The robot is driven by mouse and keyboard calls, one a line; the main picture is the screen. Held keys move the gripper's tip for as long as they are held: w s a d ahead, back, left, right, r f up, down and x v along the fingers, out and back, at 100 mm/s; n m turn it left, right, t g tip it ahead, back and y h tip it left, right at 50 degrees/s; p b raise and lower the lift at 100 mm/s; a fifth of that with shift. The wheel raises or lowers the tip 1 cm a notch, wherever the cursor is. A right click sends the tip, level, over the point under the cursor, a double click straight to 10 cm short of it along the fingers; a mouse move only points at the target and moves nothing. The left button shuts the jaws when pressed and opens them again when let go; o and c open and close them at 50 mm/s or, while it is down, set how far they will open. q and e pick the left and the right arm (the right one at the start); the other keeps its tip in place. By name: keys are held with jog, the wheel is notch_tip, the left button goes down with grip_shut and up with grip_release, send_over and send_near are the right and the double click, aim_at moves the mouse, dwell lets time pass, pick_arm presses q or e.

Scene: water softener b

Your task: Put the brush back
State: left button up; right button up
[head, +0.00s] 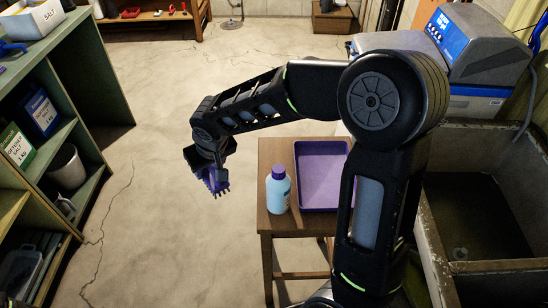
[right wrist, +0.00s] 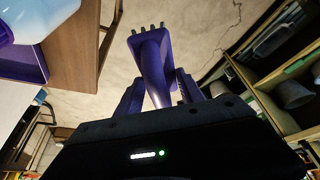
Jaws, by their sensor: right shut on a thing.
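The purple brush (head: 216,184) hangs from my right gripper (head: 207,164), over the floor left of the small wooden table. In the right wrist view the brush (right wrist: 151,58) points away from the palm, its handle between the two fingers of the right gripper (right wrist: 160,92). Its bristle tufts show at the far end. A purple tray (head: 323,207) lies on the table, empty where I can see it; my arm covers its right part. My left gripper is not in view.
A light-blue bottle with a purple cap (head: 278,190) stands on the wooden table (head: 270,230), left of the tray. A green shelf unit (head: 88,75) stands at the left, a stone sink (head: 440,262) at the right. The floor (head: 150,130) between shelf and table is clear.

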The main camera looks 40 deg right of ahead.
jog(key=shift+d, duration=0.15)
jog(key=w+d+m+h+b, duration=0.1)
jog(key=w+d+m, duration=0.1)
jog(key=d, duration=0.9)
jog(key=w+d+r+m+h+b, duration=0.1)
jog(key=d+m, duration=0.4)
jog(key=d, duration=0.7)
jog(key=shift+w+d+r+g+h, duration=0.2)
jog(key=shift+w+d+g+h, duration=0.15)
jog(key=shift+w, duration=0.5)
jog(key=shift+f, duration=0.15)
notch_tip(320, 180, down, 6)
jog(key=shift+a+f, duration=0.1)
notch_tip(320, 180, down, 3)
jog(key=shift+f, duration=0.3)
